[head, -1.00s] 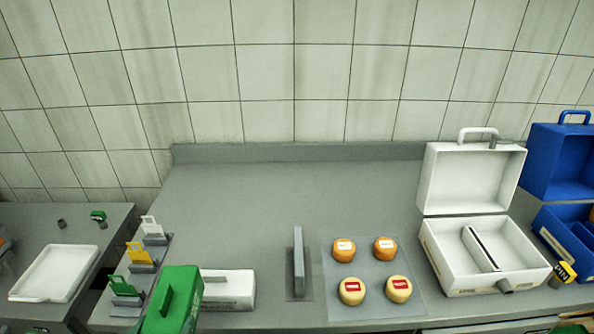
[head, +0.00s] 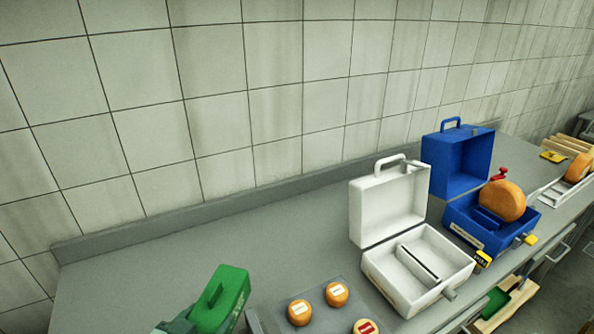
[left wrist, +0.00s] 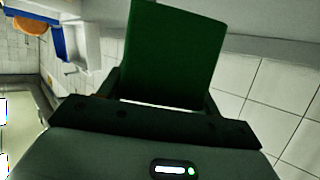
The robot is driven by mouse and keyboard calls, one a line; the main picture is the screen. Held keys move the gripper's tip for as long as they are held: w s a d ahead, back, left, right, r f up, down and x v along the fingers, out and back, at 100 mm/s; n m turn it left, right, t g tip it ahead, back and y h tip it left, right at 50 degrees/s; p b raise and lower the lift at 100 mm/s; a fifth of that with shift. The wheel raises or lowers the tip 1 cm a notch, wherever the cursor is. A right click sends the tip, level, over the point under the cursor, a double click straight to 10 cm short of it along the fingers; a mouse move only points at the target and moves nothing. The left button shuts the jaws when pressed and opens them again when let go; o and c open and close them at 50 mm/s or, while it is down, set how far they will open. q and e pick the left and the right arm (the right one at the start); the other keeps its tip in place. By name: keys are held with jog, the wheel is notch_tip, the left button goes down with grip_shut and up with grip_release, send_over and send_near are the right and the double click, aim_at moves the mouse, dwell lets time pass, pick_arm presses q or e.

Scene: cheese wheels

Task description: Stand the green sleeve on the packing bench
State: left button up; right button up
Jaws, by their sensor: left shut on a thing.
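In the left wrist view the sleeve (left wrist: 175,48) fills the upper middle, between the fingers of the left gripper (left wrist: 163,92). I cannot tell its exact height above the bench. My right gripper is not in view.
Orange cheeses (head: 337,293) and a red-labelled one (head: 366,327) sit on a grey mat right of the sleeve. An open white case (head: 383,272) stands beyond, then an open blue case (head: 464,221) with an orange wheel (head: 502,201). The bench's back left is clear.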

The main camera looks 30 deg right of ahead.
pick_arm(q)
jog(key=shift+w+d, duration=0.15)
jog(key=shift+w, duration=0.2)
jog(key=shift+w+f+m+g, duration=0.15)
jog(key=shift+f+m+g, duration=0.1)
jog(key=shift+m+g, duration=0.05)
jog(key=shift+w+f+h, duration=0.1)
jog(key=shift+h, duration=0.2)
jog(key=shift+a+f, duration=0.1)
jog(key=shift+a, duration=0.1)
jog(key=w+a+f+b, duration=0.1)
jog(key=a+f, duration=0.3)
jog(key=w+a+f+b, duration=0.2)
jog(key=a+f, duration=0.2)
jog(key=w+a+f+b, duration=0.1)
jog(key=a+f, duration=0.3)
jog(key=a, duration=0.1)
jog(key=shift+w, duration=0.15)
jog(key=shift+d+f, duration=0.1)
jog(key=shift+f, duration=0.25)
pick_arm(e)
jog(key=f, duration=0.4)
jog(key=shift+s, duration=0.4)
pick_arm(q)
jog(key=shift+f+b, duration=0.15)
jog(key=shift+b, duration=0.15)
